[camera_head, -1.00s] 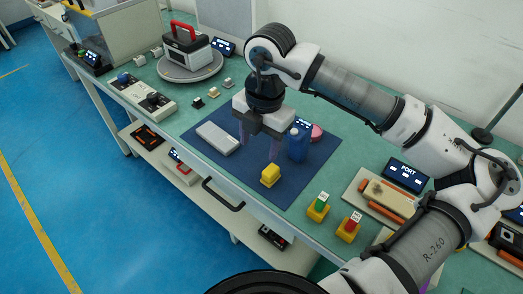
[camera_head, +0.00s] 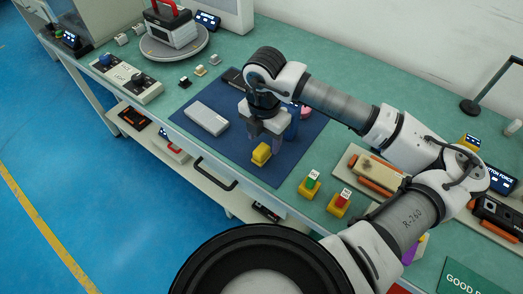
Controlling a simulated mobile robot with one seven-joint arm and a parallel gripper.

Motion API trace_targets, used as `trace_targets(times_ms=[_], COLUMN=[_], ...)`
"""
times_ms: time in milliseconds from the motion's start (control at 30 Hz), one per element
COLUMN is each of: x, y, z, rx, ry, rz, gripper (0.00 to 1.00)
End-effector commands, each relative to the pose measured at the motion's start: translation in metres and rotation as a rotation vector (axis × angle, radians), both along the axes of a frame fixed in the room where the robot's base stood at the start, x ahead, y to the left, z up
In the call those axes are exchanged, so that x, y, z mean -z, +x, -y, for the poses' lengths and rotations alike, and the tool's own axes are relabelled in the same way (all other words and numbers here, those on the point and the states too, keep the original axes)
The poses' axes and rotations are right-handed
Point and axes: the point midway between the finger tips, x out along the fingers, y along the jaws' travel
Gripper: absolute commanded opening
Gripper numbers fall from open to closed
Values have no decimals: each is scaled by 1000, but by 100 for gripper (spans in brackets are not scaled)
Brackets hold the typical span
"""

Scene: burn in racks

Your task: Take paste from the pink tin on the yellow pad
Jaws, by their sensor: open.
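A yellow pad (camera_head: 261,154), a small block, lies on the dark blue mat (camera_head: 232,163). The pink tin (camera_head: 306,113) sits at the back of the mat and is partly hidden behind a blue bottle and my arm. My gripper (camera_head: 267,136) points down with its two fingers apart, over the mat close behind the yellow pad. In this view its fingertips appear just above the pad's far edge. I cannot tell whether they touch it. Nothing shows between the fingers.
The blue bottle (camera_head: 291,128) stands just right of my gripper, partly hidden. A pale grey slab (camera_head: 207,118) lies on the mat's left. Yellow blocks with a green button (camera_head: 310,184) and a red button (camera_head: 340,202) stand right of the mat. The mat's front is clear.

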Motion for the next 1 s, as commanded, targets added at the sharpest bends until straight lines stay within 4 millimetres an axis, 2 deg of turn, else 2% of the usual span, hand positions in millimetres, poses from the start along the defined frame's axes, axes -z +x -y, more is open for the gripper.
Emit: trace_targets(times_ms=[300,567,900,1000], x=[38,40,40,40], y=[0,0,0,0], z=[0,1,1,1], rx=[0,0,0,0], ry=[3,0,1,1], rz=[-2,0,-1,-1], gripper=[56,55,11,8])
